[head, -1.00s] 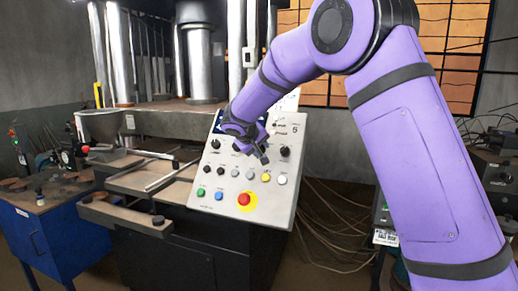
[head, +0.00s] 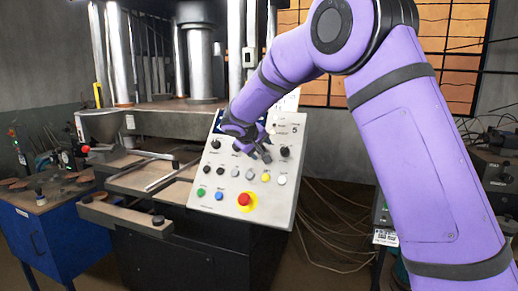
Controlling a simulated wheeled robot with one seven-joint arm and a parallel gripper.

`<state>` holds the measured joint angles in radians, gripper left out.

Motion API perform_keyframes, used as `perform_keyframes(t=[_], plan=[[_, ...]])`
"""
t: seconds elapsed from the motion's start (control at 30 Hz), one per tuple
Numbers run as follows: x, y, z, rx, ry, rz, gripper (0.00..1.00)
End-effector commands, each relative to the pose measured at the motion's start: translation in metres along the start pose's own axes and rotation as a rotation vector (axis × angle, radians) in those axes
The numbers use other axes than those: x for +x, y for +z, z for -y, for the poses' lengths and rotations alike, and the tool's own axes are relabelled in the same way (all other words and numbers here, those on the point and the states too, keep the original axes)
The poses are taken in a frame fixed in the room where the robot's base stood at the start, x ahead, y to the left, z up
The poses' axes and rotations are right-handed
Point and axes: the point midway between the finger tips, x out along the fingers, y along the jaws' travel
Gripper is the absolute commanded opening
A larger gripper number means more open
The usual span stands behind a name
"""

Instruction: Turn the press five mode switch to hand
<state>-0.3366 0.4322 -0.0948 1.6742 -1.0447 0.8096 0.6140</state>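The press control panel (head: 222,178) is a light grey sloped box with a 5 at its upper right. A black rotary knob (head: 285,151) sits on its right side and another black knob (head: 216,144) on its left. The labels are too small to read, so I cannot tell which knob is the mode switch. My gripper (head: 262,155) is in front of the panel's upper middle, between the two knobs and just left of the right one. It hides the panel area behind it. Whether the fingers are open or touching anything is unclear.
Below the knobs are small black, grey, yellow and white buttons, a green button (head: 201,192), a blue button (head: 219,195) and a red emergency stop (head: 244,199) on yellow. Cables (head: 330,220) lie right of the panel. A blue cabinet (head: 50,235) stands at left.

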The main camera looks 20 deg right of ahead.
Motion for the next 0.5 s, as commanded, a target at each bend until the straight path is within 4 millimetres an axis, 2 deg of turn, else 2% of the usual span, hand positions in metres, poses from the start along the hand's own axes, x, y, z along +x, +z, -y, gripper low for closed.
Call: perform_keyframes(t=[0.13, 0.27, 0.5], plan=[[-0.002, 0.000, 0.000, 0.000, 0.000, 0.000, 0.60], [-0.013, 0.000, 0.000, 0.001, 0.000, -0.001, 0.60], [-0.056, -0.001, 0.000, 0.001, -0.001, -0.003, 0.60]])
